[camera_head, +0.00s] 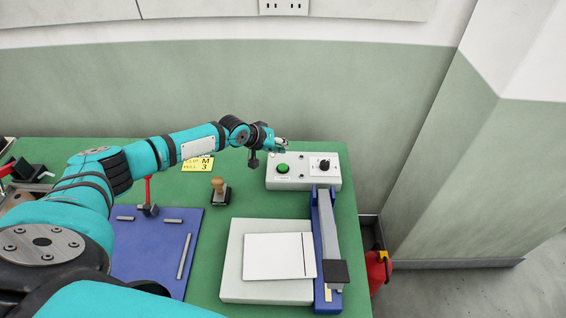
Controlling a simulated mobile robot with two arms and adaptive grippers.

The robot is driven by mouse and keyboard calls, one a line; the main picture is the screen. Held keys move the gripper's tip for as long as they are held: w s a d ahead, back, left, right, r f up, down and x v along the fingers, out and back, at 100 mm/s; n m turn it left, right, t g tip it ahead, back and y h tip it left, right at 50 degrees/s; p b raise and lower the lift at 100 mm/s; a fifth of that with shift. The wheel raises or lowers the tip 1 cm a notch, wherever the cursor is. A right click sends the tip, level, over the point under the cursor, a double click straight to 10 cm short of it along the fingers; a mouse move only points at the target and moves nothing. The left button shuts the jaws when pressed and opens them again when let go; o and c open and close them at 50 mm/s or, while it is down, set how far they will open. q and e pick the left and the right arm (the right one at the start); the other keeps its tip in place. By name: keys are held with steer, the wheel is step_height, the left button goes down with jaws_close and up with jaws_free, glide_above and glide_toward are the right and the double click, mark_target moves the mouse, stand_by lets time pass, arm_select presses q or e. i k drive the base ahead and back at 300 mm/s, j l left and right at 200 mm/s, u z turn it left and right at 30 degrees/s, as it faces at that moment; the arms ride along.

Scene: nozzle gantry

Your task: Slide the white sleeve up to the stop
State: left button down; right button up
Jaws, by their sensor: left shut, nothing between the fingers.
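My left gripper (283,146) is shut and empty. It reaches in from the left to just above the back left of the grey control box, close to its green button. I cannot tell whether it touches the box. A flat white rectangular piece (272,256) with a dark line near its right edge lies on a pale slab (238,290). It may be the white sleeve, but I cannot tell for sure. Its right edge is next to a blue base (319,222) with a long grey bar (328,226) and a black block at the near end. No stop is clearly recognisable. My right gripper is not in view.
The control box (289,170) carries a green button (282,168) and a black knob (324,164). A wooden-handled stamp (219,187), a yellow card (198,164) and a blue board (150,250) are on the green table. A red extinguisher (378,268) stands beyond its right edge.

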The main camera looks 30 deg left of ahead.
mark_target(285, 256)
steer(key=u, duration=0.85)
